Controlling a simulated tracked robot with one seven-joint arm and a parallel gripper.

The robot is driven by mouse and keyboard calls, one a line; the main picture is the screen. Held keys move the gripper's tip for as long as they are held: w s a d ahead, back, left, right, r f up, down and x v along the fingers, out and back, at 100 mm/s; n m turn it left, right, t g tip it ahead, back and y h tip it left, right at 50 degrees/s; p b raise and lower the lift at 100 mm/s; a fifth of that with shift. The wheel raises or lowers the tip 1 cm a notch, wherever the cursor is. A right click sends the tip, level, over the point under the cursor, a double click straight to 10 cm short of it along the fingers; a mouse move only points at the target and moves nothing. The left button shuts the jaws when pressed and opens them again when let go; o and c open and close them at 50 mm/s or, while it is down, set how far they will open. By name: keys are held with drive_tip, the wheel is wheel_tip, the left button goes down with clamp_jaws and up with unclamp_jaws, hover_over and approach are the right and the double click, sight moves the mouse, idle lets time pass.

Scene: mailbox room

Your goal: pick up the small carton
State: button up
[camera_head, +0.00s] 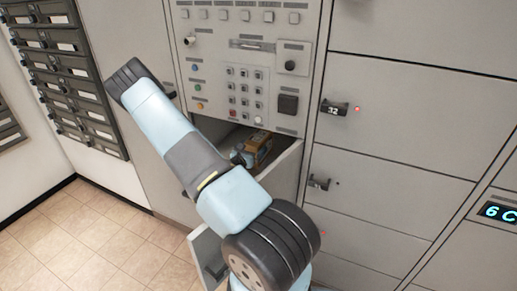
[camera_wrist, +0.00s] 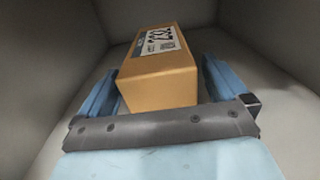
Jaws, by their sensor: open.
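The small carton (camera_wrist: 160,75) is a brown box with a white printed label on top. In the wrist view it lies inside a grey compartment, between the two blue fingers of my gripper (camera_wrist: 158,88). The fingers stand apart, one on each side of the carton, with a visible gap at least on the left. In the head view the carton (camera_head: 258,150) shows small and partly hidden in an open compartment below the keypad panel. My arm reaches down to it and hides most of my gripper there.
The open compartment (camera_head: 285,172) has close side walls around my gripper. A keypad panel (camera_head: 245,95) is right above it. Shut locker doors (camera_head: 400,130) with handles stand to the right. An open door (camera_head: 207,258) shows low at left. Dark mailboxes (camera_head: 70,75) hang at far left, above clear tiled floor.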

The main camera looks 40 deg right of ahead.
sight(261, 138)
drive_tip(key=x, duration=0.3)
drive_tip(key=shift+w+d, duration=0.1)
drive_tip(key=shift+d, duration=0.1)
drive_tip(key=shift+c, duration=0.2)
drive_tip(key=shift+r, duration=0.1)
drive_tip(key=c, duration=1.2)
